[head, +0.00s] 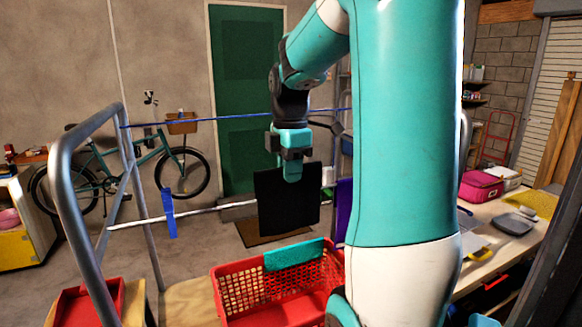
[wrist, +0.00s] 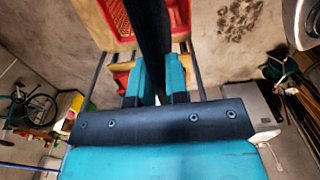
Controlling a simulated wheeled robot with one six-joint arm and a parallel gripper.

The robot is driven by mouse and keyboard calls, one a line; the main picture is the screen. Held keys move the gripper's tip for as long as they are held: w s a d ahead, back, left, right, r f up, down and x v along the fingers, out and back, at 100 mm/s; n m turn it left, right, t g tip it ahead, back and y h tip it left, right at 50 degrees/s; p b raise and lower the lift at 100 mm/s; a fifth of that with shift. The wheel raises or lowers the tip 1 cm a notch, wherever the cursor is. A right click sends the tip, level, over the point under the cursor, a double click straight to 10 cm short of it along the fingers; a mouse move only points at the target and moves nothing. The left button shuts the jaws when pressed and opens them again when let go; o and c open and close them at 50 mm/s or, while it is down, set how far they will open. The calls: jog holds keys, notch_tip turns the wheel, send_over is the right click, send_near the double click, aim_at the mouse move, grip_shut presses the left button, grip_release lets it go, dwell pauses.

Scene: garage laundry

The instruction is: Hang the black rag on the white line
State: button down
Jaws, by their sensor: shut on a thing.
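The black rag (head: 287,210) hangs flat and upright below my gripper (head: 292,172) in the head view. My gripper is shut on its top edge. In the wrist view the rag (wrist: 151,35) shows edge-on as a dark strip between the teal fingers of my gripper (wrist: 158,80). The white line (head: 190,211) runs across the metal rack, lower than my fingertips. The rag hides a stretch of it; I cannot tell whether they touch. A blue cloth strip (head: 168,213) hangs on the white line to the left. A purple cloth (head: 343,208) hangs to the right, partly hidden by my arm.
A blue line (head: 230,117) runs higher on the rack. The rack's metal frame (head: 62,165) stands at left. A red basket (head: 225,297) with a teal cloth (head: 294,255) over its rim sits below. The white line is bare between the blue strip and the rag.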

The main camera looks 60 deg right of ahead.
aim_at(290, 193)
jog(key=shift+f+b, duration=1.55)
jog(key=shift+f, duration=0.95)
jog(key=c, duration=1.1)
grip_release()
jog(key=shift+o, duration=0.2)
notch_tip(290, 193, up, 18)
jog(key=shift+f, duration=0.25)
